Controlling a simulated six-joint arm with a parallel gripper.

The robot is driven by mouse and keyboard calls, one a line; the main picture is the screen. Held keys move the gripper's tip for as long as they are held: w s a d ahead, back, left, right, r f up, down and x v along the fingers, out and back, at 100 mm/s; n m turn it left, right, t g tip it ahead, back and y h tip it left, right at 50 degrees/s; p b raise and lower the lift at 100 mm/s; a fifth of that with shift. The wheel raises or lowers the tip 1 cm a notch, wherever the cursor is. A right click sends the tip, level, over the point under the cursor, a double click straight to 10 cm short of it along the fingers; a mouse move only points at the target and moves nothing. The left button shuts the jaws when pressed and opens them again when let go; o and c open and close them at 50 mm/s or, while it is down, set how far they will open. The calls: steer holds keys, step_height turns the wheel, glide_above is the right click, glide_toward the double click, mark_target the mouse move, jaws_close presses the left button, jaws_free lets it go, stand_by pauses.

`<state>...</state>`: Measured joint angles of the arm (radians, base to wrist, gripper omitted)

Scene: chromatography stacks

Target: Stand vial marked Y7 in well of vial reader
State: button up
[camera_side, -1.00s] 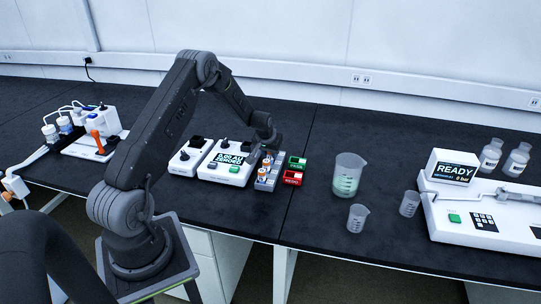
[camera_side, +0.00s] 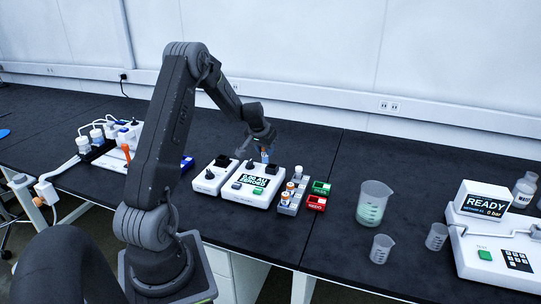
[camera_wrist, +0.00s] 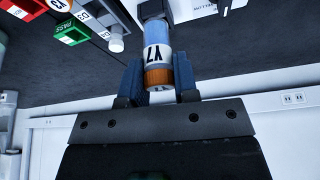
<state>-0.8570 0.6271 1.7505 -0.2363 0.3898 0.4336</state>
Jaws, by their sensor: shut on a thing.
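The vial marked Y7 (camera_wrist: 156,55) is between my gripper's fingers in the wrist view. It has a white label with dark lettering and an orange band. My gripper (camera_wrist: 158,85) is shut on it. In the side view my gripper (camera_side: 265,148) holds the vial (camera_side: 265,157) above the back of the vial reader (camera_side: 262,198). The reader is a white box with a dark display that reads 0.00 AU ZEROED. A black part (camera_side: 276,169) stands on its top at the back. I cannot tell from the side view whether the vial touches the reader.
A grey rack (camera_side: 290,208) with several vials stands right of the reader. A green bin (camera_side: 321,187) and a red bin (camera_side: 316,203) are beside it. Another white device (camera_side: 208,186) is on the left. Beakers (camera_side: 372,203) stand on the right, with open bench between.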

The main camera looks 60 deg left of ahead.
steer(key=shift+w+a+f, duration=0.35)
steer(key=shift+w+f, duration=0.2)
steer(key=shift+w, duration=0.1)
steer(key=shift+w+a+f, duration=0.4)
steer(key=shift+w+f, duration=0.2)
steer(key=shift+w+a+f, duration=0.35)
steer(key=shift+w+f, duration=0.2)
steer(key=shift+w, duration=0.1)
steer(key=shift+f, duration=1.45)
steer(key=o, duration=1)
steer(key=shift+r, duration=0.1)
step_height(320, 180, up, 8)
stand_by(0.5)
